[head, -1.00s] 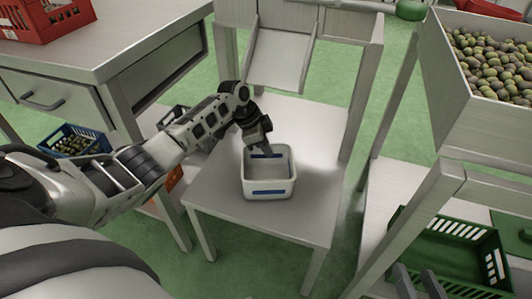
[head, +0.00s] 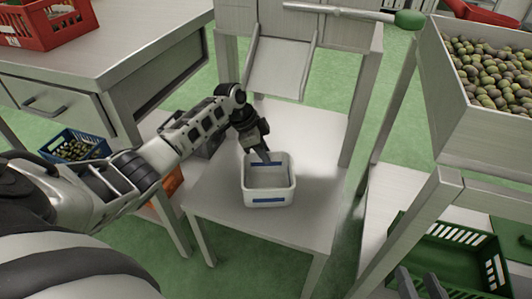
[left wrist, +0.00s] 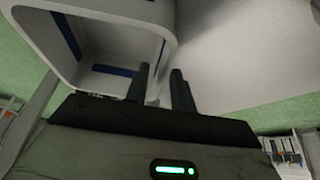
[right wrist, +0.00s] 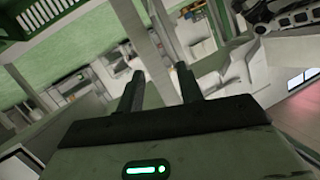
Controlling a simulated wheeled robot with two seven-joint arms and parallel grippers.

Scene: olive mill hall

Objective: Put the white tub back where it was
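The white tub (head: 269,196), with blue patches on its walls, stands upright on a low pale table (head: 220,195) below a metal chute. My left gripper (head: 262,156) reaches down to the tub's back rim. In the left wrist view the tub (left wrist: 110,55) fills the upper left. The left fingers (left wrist: 160,82) are apart, one on the inner side of the tub's wall and one on the outer side. Contact with the wall is hard to tell. The tub looks empty. My right gripper (head: 418,284) is open and empty at the bottom of the head view.
The chute (head: 281,65) hangs behind the tub. A bin of olives (head: 490,60) stands raised at the right, above a green crate (head: 450,250). A counter (head: 110,40) with a red crate (head: 45,22) is at the left. The table right of the tub is clear.

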